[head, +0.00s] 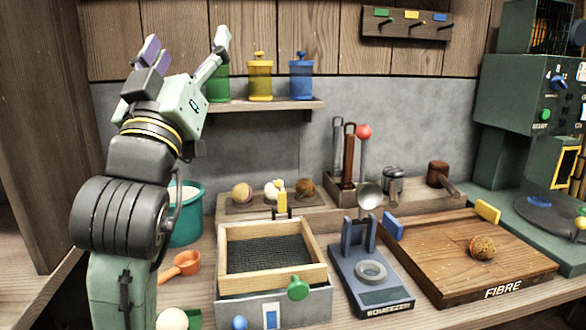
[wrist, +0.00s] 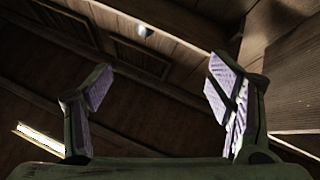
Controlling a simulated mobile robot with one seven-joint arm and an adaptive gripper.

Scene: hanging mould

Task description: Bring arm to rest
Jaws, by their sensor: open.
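My arm stands upright at the left of the head view, with my gripper (head: 187,52) raised in front of the wooden wall and pointing up. Its two fingers are spread wide and nothing is between them. In the wrist view my gripper (wrist: 155,95) is open too, with lilac pads facing each other. Behind them are dark wooden boards and no held thing. My gripper is above the bench and apart from everything on it, left of the shelf jars.
A shelf (head: 265,105) holds green, yellow and blue jars. Below stand a teal bucket (head: 187,222), a wood-framed sieve box (head: 272,258), a blue squeezer (head: 370,275) and a FIBRE board (head: 440,262) with a brown ball (head: 482,247). A green machine (head: 520,110) stands right. An orange scoop (head: 182,265) lies near my arm.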

